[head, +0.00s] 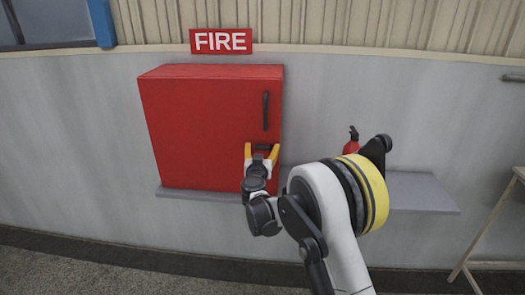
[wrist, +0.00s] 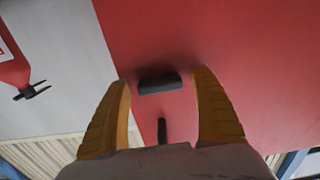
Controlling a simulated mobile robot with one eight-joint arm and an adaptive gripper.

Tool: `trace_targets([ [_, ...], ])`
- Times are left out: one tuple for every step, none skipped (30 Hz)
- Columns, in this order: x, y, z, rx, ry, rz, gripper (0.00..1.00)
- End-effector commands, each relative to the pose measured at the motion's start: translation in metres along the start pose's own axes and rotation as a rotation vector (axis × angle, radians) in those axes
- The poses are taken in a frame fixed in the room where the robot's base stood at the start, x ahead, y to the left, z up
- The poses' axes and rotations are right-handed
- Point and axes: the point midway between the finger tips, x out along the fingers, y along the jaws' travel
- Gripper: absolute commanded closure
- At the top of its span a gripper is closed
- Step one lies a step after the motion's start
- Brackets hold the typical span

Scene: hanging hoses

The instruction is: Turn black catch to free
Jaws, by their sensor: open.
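The black catch (head: 263,146) is a short dark bar lying horizontally on the front of the red cabinet (head: 200,125), near its right edge and below the vertical black handle (head: 265,110). My gripper (head: 262,151) is open in front of the catch, with yellow fingers. In the wrist view the catch (wrist: 159,82) lies crosswise between the two spread fingertips of my gripper (wrist: 161,78). A gap shows on each side of it, and whether the tips touch the door I cannot tell. The handle (wrist: 162,130) also shows there, between the fingers. The cabinet door looks shut.
A grey shelf (head: 425,192) runs under the cabinet and to its right. A red fire extinguisher (head: 351,147) stands there, partly hidden by my arm. A FIRE sign (head: 221,41) hangs above the cabinet. The wall left of the cabinet is clear.

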Motion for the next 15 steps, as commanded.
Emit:
trace_targets([
  [0.0029,0.0004,0.0003,0.000,0.000,0.000,0.24],
  [0.0039,0.0004,0.0001,0.000,0.000,0.000,0.24],
  [0.0047,0.0004,-0.0001,0.000,0.000,0.000,0.24],
  [0.0051,0.0005,-0.0003,0.000,0.000,0.000,0.24],
  [0.0053,0.0004,-0.0004,0.000,0.000,0.000,0.24],
  [0.0053,0.0004,-0.0005,0.000,0.000,0.000,0.24],
  [0.0052,0.0004,-0.0006,0.000,0.000,0.000,0.24],
  [0.0051,0.0004,-0.0006,0.000,0.000,0.000,0.24],
  [0.0051,0.0004,-0.0006,0.000,0.000,0.000,0.24],
  [0.0050,0.0004,-0.0006,0.000,0.000,0.000,0.24],
  [0.0050,0.0004,-0.0006,0.000,0.000,0.000,0.32],
  [0.0050,0.0004,-0.0006,0.000,0.000,0.000,0.45],
  [0.0050,0.0004,-0.0006,0.000,0.000,0.000,0.54],
  [0.0049,0.0003,-0.0006,0.000,0.000,0.000,0.63],
  [0.0049,0.0004,-0.0006,0.000,0.000,0.000,0.75],
])
